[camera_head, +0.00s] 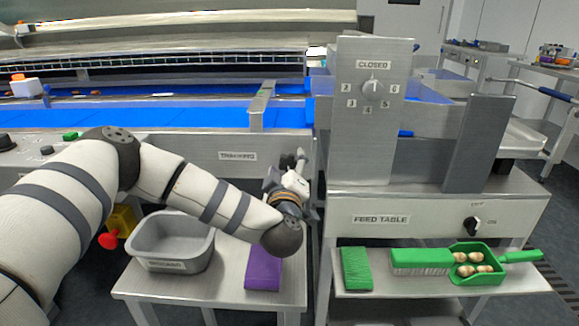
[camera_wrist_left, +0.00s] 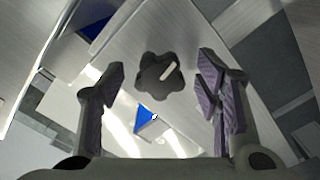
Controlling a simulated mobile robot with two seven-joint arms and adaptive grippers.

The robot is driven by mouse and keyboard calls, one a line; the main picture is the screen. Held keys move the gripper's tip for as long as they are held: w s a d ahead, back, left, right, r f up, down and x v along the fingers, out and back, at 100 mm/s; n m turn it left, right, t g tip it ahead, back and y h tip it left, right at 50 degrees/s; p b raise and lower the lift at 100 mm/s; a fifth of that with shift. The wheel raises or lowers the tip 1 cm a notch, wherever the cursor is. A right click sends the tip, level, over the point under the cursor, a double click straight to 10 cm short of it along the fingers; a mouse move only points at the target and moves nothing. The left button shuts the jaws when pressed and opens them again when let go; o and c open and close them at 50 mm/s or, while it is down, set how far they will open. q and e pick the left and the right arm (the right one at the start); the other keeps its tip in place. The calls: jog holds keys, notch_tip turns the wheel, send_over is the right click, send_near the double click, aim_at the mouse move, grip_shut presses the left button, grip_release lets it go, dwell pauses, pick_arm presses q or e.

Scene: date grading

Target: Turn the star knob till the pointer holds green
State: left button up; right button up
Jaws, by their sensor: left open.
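The star knob (camera_wrist_left: 160,76) is dark grey and lobed, with a pale bar mark on its face slanting up to the right. It shows in the left wrist view on a bare metal panel. My left gripper (camera_wrist_left: 162,88) is open, with purple-padded fingers on either side of the knob in the picture; I see no contact. In the head view my left gripper (camera_head: 291,180) is at the right end of the conveyor's front panel, near the "TRACKING" label (camera_head: 237,156). There the gripper and wrist crowd the knob's area, and I cannot make out a pointer or green zone.
A grey bin (camera_head: 172,226) and a purple cloth (camera_head: 263,268) are on the low side table below my arm. The feed table (camera_head: 400,200) stands right of the gripper, with its upright dial plate (camera_head: 372,135).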

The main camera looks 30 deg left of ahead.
pick_arm(q)
jog(key=shift+w+a, duration=0.35)
jog(key=shift+w, duration=0.15)
jog(key=c, duration=1.2)
jog(key=shift+r, duration=0.25)
jog(key=shift+o, duration=0.2)
jog(key=m+p, duration=0.3)
jog(key=shift+d+r, duration=0.1)
jog(key=shift+r, duration=0.15)
jog(key=shift+f+m, duration=0.2)
jog(key=shift+m, duration=0.2)
jog(key=shift+f, duration=0.3)
pick_arm(e)
jog(key=shift+t, duration=0.6)
jog(key=w+r, duration=0.3)
jog(key=shift+w+r, duration=0.1)
jog(key=shift+r, duration=0.05)
pick_arm(q)
jog(key=o, duration=1.2)
jog(key=shift+c, duration=0.2)
